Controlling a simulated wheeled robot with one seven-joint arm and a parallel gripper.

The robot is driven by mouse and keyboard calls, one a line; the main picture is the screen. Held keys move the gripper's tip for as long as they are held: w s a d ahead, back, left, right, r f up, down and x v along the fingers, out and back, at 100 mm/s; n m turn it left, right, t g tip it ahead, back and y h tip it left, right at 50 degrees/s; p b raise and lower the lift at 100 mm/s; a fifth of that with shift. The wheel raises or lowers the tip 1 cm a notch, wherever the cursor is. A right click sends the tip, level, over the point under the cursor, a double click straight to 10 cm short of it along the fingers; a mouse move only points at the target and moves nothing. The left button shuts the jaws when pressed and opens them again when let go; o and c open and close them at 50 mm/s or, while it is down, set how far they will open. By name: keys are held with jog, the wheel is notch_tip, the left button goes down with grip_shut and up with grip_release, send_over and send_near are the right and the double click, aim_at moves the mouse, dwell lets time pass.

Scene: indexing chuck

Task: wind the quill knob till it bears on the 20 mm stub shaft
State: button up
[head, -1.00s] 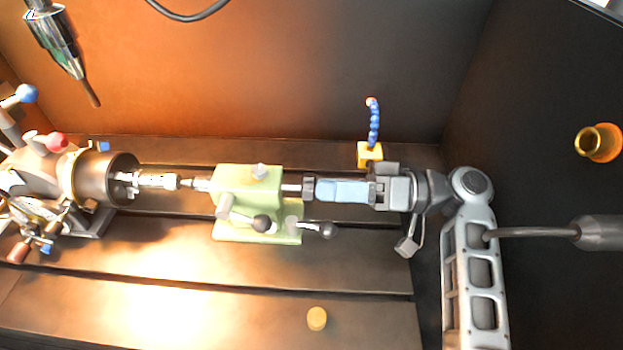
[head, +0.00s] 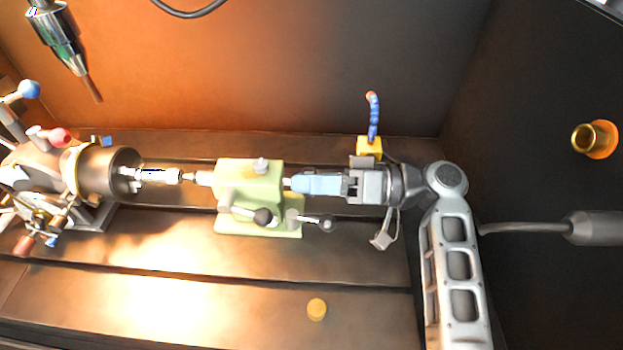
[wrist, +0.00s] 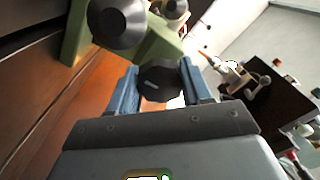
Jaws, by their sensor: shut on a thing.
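The green tailstock (head: 235,190) stands mid-table. Its dark quill knob (wrist: 160,80), on the right end, sits between the blue fingers of my gripper (head: 298,183) in the wrist view. My gripper is shut on this knob, and in the head view the fingers hide it. The silver stub shaft (head: 158,175) sticks out to the right from the chuck (head: 108,172). The quill's thin tip (head: 196,178) points at the shaft's right end. They look very close; I cannot tell whether they touch.
Two ball-ended levers (head: 264,216) stick out from the tailstock front, near my gripper. A blue jointed hose on a yellow block (head: 369,147) stands behind my wrist. A yellow disc (head: 316,309) lies at the front. A brass flanged piece (head: 596,139) is on the right.

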jog(key=c, duration=0.3)
jog(key=shift+c, duration=0.2)
jog(key=shift+m, duration=0.3)
